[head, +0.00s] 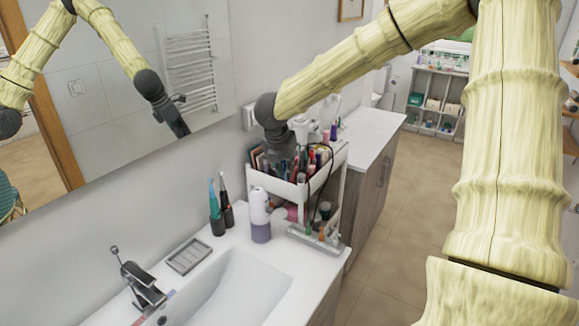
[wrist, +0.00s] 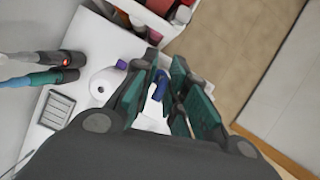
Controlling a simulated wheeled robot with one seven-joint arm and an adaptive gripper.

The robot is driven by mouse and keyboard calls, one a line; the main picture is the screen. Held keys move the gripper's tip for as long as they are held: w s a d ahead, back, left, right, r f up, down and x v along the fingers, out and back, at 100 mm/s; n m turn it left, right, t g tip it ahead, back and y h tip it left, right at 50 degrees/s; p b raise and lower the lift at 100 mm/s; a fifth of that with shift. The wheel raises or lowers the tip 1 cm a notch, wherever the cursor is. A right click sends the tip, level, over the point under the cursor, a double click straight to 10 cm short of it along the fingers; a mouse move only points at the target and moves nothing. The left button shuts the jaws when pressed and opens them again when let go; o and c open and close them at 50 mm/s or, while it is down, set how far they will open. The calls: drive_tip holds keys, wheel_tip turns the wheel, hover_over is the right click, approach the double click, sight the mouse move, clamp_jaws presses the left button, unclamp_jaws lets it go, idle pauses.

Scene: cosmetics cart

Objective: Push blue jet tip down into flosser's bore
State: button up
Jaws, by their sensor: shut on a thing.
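The flosser (head: 260,212) stands upright on the counter beside the sink, white above with a purple-grey lower part. The wrist view shows its white top (wrist: 106,80) from above, with a small dark bore, left of my fingers. My gripper (head: 285,160) is above and behind the flosser in the head view, in front of the cart, apart from the flosser. In the wrist view my gripper (wrist: 165,98) is closed around a small blue piece, which looks like the blue jet tip (wrist: 162,82). The fingers hide part of it.
A tray (head: 318,244) with several small coloured tips lies right of the flosser at the counter edge. Two electric toothbrushes (head: 227,205) stand left. A soap dish (head: 189,256) and the sink (head: 235,290) are in front. A crowded cart (head: 325,190) stands behind.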

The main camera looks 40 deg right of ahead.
drive_tip(key=w+a+r+p, duration=0.4)
drive_tip(key=a+p, duration=0.3)
drive_tip(key=p, duration=0.3)
drive_tip(key=shift+a+r, duration=0.2)
drive_tip(key=shift+r, duration=0.35)
drive_tip(key=shift+w, duration=0.1)
drive_tip(key=b, duration=0.5)
hover_over(258, 194)
drive_tip(key=w, duration=0.1)
drive_tip(key=shift+d+f, duration=0.15)
drive_tip(key=shift+f, duration=1.35)
drive_tip(key=shift+d+f, duration=0.15)
drive_tip(key=shift+f, duration=1.3)
drive_tip(key=shift+f+b, duration=1.25)
drive_tip(key=o, duration=0.8)
drive_tip(key=shift+c, duration=0.2)
drive_tip(key=shift+r, duration=0.1)
